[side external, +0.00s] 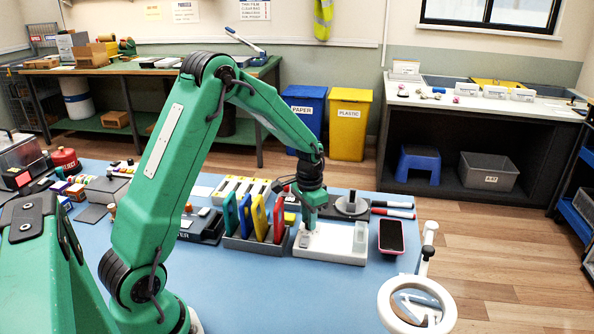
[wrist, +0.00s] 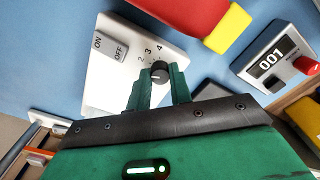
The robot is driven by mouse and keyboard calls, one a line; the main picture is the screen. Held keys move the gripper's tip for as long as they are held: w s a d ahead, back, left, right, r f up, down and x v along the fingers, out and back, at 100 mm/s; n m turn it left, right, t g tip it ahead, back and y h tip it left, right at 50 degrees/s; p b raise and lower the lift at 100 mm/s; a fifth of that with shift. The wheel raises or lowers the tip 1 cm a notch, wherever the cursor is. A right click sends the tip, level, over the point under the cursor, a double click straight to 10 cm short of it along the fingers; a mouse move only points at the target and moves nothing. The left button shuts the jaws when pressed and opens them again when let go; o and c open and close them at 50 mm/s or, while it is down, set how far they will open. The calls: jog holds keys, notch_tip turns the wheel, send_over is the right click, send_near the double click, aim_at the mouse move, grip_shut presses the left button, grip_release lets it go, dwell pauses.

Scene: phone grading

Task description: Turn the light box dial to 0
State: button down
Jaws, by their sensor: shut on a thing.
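The light box (wrist: 122,62) is a flat white panel on the blue table, with ON and OFF switch halves at one end. Its dial (wrist: 160,70) is a round black knob with the numbers 2, 3 and 4 visible beside it; other marks are hidden by my gripper, and I cannot tell where the dial points. My gripper (wrist: 162,92) is shut on the dial, one green finger on each side. In the side view the light box (side external: 335,243) lies under my gripper (side external: 308,222), and the dial is hard to make out there.
A rack of coloured frames (side external: 258,220) stands close to the light box's left. A phone (side external: 391,236) and a ring magnifier (side external: 417,300) are to its right. A grey disc stand (side external: 351,206) is behind. A counter reading 001 (wrist: 273,62) is nearby in the wrist view.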

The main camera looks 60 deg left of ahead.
jog(key=n, duration=0.3)
jog(key=shift+d+n, duration=0.2)
jog(key=shift+n, duration=0.1)
jog(key=n, duration=0.4)
jog(key=shift+f, duration=0.1)
dwell(0.3)
jog(key=c, duration=1.3)
grip_release()
jog(key=shift+o, duration=0.2)
jog(key=shift+w+a+r, duration=0.1)
jog(key=shift+r, duration=0.1)
